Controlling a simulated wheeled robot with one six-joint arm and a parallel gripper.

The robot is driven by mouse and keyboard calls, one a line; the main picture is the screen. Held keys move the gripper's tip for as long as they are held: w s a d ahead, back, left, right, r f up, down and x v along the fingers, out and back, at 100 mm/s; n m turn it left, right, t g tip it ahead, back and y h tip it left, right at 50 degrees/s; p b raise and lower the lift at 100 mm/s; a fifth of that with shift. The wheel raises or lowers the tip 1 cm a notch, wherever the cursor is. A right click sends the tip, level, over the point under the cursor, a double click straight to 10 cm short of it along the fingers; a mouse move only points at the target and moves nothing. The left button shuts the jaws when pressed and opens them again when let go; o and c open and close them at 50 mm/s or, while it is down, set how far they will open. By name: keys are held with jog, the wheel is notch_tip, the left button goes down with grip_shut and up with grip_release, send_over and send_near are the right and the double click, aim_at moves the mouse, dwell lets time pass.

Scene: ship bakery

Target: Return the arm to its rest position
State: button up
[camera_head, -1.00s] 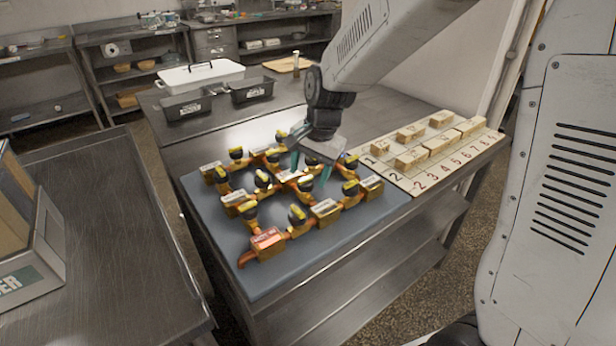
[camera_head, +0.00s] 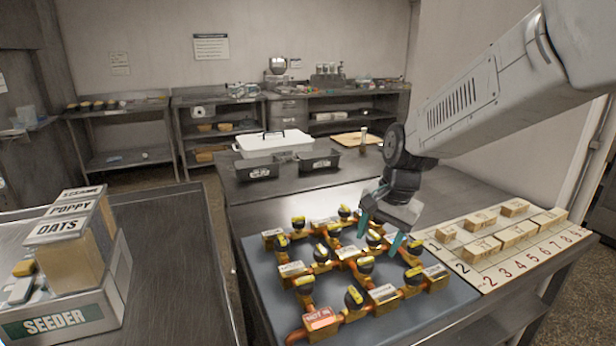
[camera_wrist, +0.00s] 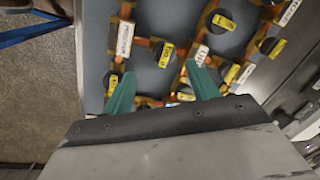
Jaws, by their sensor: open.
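My gripper (camera_head: 382,228) is open, with teal fingers pointing down over the pipe and valve assembly (camera_head: 345,262) on the blue-grey mat (camera_head: 268,285). Nothing shows between the fingers. In the wrist view my gripper (camera_wrist: 160,92) is spread above labelled blocks and black knobs with yellow tags (camera_wrist: 222,24). I cannot tell exactly how far the fingertips are above the assembly. My arm reaches in from the upper right. A block marked as hot (camera_head: 320,320) sits at the assembly's near corner.
A numbered board (camera_head: 490,285) with several wooden blocks (camera_head: 515,207) lies right of the mat. Black tins (camera_head: 320,161) and a white lidded box (camera_head: 272,146) stand behind. A seeder box (camera_head: 70,318) stands on the left counter. The floor between the counters is free.

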jog(key=s+d+r+n, duration=0.2)
jog(key=s, duration=0.7)
jog(key=s+d+r+n+h, duration=0.1)
jog(key=s+d+r+n, duration=0.1)
jog(key=s, duration=0.7)
jog(key=s+d+r+n, duration=0.2)
jog(key=s+n, duration=0.2)
jog(key=s, duration=0.5)
jog(key=shift+d+r+h, duration=0.25)
jog(key=shift+r+h, duration=0.05)
